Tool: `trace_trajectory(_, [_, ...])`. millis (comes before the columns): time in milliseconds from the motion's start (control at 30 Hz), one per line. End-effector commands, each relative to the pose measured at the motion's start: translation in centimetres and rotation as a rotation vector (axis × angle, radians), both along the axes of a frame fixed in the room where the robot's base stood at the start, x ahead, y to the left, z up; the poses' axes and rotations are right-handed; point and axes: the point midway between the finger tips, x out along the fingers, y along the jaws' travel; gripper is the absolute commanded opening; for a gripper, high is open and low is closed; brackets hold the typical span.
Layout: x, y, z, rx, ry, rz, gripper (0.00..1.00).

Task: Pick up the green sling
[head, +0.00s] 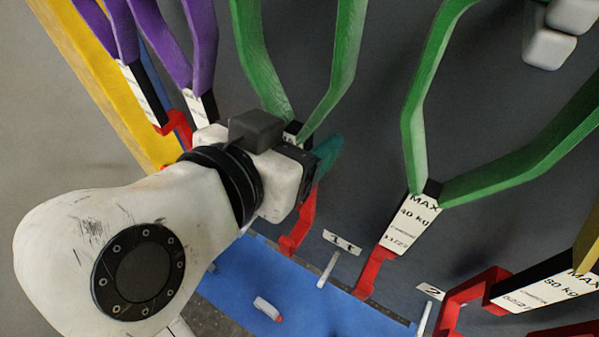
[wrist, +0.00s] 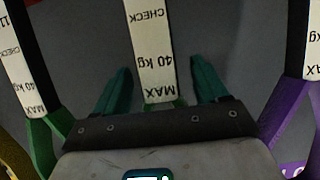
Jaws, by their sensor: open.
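A green sling (head: 336,70) hangs on the dark wall behind my gripper, its two strands meeting at a black-and-white tag. In the wrist view its white "MAX 40 kg" tag (wrist: 153,50) lies between my two teal fingers, with a bit of green webbing at the tag's end near the gripper body. My gripper (wrist: 160,78) is open, with a finger apart from the tag on each side. In the head view my gripper (head: 328,155) hides much of this tag. A second green sling (head: 418,110) hangs to the right; it also shows at left in the wrist view (wrist: 42,145).
Purple slings (head: 198,50) hang close on the left, beside a yellow post (head: 100,75). Red hooks (head: 376,270) stick out below the slings. A blue surface (head: 240,280) with a small white-and-red item lies below. A yellow sling tag (head: 545,290) is at lower right.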

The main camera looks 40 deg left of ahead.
Motion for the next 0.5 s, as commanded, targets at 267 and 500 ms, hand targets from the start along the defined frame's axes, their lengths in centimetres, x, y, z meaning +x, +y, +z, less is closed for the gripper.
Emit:
trace_trajectory(267, [-0.05,0.01,0.02,0.0,0.0,0.0,0.54])
trace_trajectory(500, [-0.06,0.01,0.02,0.0,0.0,0.001,0.31])
